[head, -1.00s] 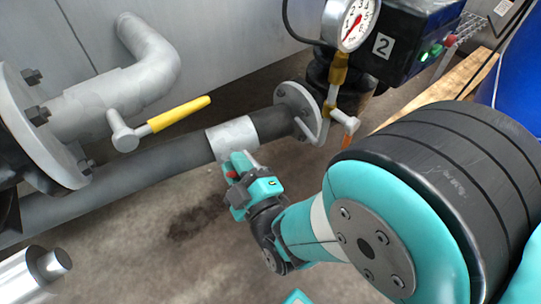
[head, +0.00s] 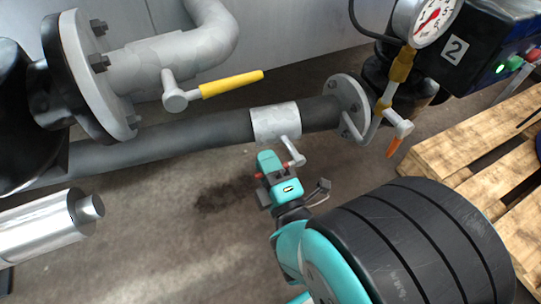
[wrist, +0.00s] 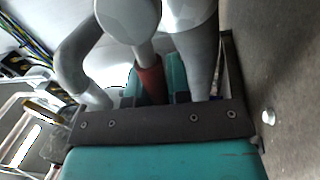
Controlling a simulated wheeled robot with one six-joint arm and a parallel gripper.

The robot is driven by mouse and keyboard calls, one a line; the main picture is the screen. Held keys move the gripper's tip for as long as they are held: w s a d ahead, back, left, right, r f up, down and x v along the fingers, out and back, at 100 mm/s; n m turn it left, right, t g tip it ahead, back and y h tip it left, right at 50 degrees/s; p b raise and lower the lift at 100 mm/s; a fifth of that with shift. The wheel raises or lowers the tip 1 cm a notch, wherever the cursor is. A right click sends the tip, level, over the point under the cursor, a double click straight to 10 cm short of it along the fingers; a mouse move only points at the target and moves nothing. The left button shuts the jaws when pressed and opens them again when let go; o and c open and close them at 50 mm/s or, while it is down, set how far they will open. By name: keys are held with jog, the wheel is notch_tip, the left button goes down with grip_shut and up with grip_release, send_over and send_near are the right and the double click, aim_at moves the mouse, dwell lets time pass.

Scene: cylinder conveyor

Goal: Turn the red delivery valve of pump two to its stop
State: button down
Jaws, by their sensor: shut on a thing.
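A small valve with a grey stem (head: 292,151) hangs below the silver band (head: 275,121) on the dark pipe. Its handle has a red grip (wrist: 151,84), seen in the wrist view between my teal fingers. My gripper (head: 271,167) is shut on this red handle, just below the band in the head view. The fingers hide part of the grip, and the stop cannot be made out. A black box marked 2 (head: 454,48) stands at the upper right with a round gauge (head: 428,18) beside it.
A yellow lever (head: 232,83) sits on the valve left of centre, above the dark pipe. A small orange-tipped lever (head: 394,147) hangs under the gauge. A wooden pallet (head: 465,143) lies at the right. Bare floor (head: 150,235) is open in front.

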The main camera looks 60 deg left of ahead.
jog(key=shift+a+f+n, duration=0.1)
jog(key=shift+f+n, duration=0.1)
jog(key=shift+n, duration=0.3)
jog(key=shift+f, duration=0.1)
jog(key=c, duration=1.1)
grip_release()
